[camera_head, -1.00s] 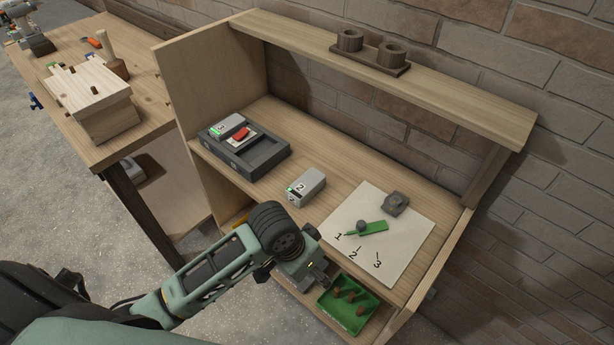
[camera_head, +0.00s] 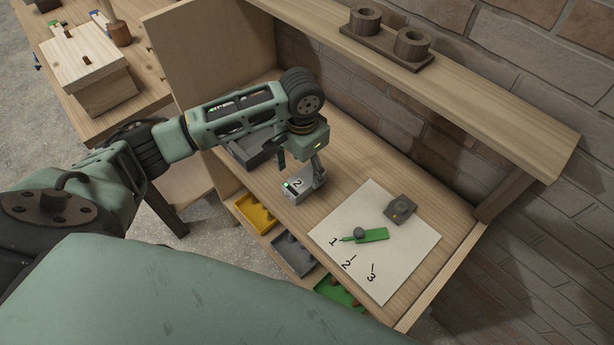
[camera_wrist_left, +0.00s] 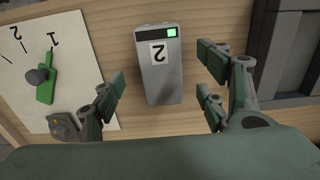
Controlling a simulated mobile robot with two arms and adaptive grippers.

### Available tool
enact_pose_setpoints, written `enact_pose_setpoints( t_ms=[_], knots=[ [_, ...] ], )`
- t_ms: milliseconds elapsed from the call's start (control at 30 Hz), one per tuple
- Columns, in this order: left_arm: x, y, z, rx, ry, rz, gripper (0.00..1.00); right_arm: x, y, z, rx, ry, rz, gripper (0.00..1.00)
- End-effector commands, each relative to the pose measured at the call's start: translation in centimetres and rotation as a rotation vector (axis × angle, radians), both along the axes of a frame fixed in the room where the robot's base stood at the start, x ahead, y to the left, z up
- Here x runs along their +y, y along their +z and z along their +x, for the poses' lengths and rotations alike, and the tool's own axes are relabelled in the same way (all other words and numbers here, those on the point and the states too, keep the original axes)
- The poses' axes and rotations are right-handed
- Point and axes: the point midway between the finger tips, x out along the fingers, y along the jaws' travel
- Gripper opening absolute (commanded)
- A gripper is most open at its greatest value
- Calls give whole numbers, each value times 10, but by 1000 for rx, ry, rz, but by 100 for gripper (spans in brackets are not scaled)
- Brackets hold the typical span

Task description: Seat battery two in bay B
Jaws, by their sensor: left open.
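Battery two (camera_head: 297,192), a grey block with a white "2" label and a lit green light, lies on the wooden shelf. My left gripper (camera_head: 301,168) is open above it. In the left wrist view, battery two (camera_wrist_left: 158,85) lies between the open fingers of the left gripper (camera_wrist_left: 162,80), with gaps on both sides. The dark charger dock (camera_head: 252,157) is left of the battery and mostly covered by my arm. Its edge also shows in the left wrist view (camera_wrist_left: 284,50) at right. The bay letters cannot be read. My right gripper is out of view.
A white sheet (camera_head: 400,262) marked 1, 2, 3 lies right of the battery, with a green pointer (camera_head: 372,236) and a grey block (camera_head: 400,208). Yellow (camera_head: 257,214) and green (camera_head: 335,291) trays sit below. An upper shelf (camera_head: 480,95) overhangs behind.

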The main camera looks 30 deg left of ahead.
Motion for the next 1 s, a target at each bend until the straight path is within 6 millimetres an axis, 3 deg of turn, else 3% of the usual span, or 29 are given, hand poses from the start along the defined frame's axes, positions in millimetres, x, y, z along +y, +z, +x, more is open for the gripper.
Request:
enact_pose_setpoints(
  t_ms=[267, 400, 667, 1000],
  knots=[
    [-1, -35, 8, 2, 1, 2, 67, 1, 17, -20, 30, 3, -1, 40],
    [-1, -53, 8, 0, -1, 1, 67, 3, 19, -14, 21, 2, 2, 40],
    [-1, -57, 8, -3, -2, 1, 67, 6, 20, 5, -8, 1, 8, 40],
    [-1, -57, 8, -3, -2, 1, 39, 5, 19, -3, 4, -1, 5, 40]
  ],
)
